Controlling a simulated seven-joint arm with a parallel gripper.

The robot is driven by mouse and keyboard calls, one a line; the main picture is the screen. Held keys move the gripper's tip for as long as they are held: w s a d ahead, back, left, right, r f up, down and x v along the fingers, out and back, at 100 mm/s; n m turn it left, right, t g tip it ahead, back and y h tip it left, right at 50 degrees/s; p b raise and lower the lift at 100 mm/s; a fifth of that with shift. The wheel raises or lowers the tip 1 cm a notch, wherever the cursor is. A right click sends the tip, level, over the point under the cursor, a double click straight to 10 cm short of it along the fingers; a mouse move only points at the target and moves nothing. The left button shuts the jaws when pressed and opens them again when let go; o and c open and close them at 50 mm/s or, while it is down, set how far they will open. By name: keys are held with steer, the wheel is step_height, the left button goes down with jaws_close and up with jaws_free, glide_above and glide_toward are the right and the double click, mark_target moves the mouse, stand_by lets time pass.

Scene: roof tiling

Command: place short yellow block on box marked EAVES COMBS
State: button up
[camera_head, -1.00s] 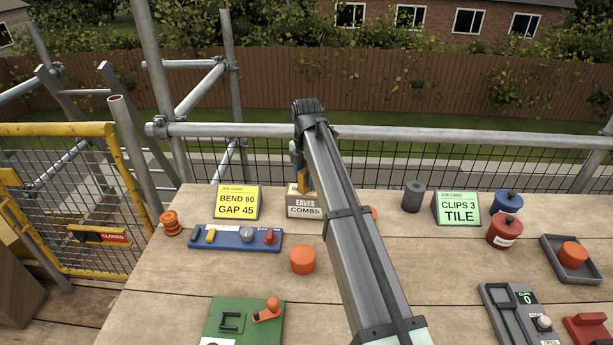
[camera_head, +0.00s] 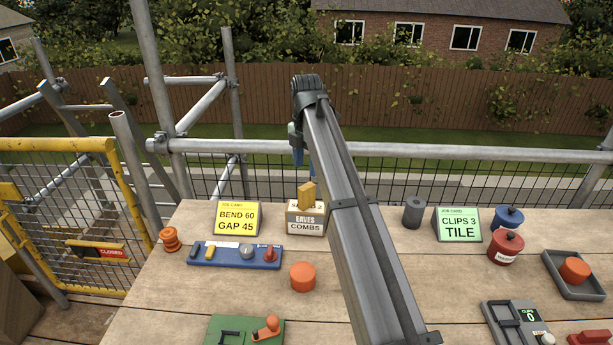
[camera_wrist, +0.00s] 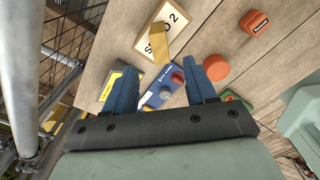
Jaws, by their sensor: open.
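The box marked EAVES COMBS (camera_head: 306,226) stands at the back of the table, left of my arm in the head view. A yellow block (camera_head: 307,194) stands upright on its top; the wrist view also shows this block (camera_wrist: 162,47) on the box top (camera_wrist: 146,36). My gripper (camera_head: 297,148) is above the block and apart from it. In the wrist view its blue fingers (camera_wrist: 160,69) are spread with nothing between them. The arm hides part of the table right of the box.
A yellow job card (camera_head: 236,219) stands left of the box. A blue tray (camera_head: 225,257) with small parts lies in front, near an orange cylinder (camera_head: 303,276). A grey cylinder (camera_head: 413,213) and green job card (camera_head: 459,226) are to the right. A scaffold rail (camera_head: 420,151) runs behind.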

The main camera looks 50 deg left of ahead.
steer(key=shift+r, duration=1)
steer(key=shift+w+d, duration=0.1)
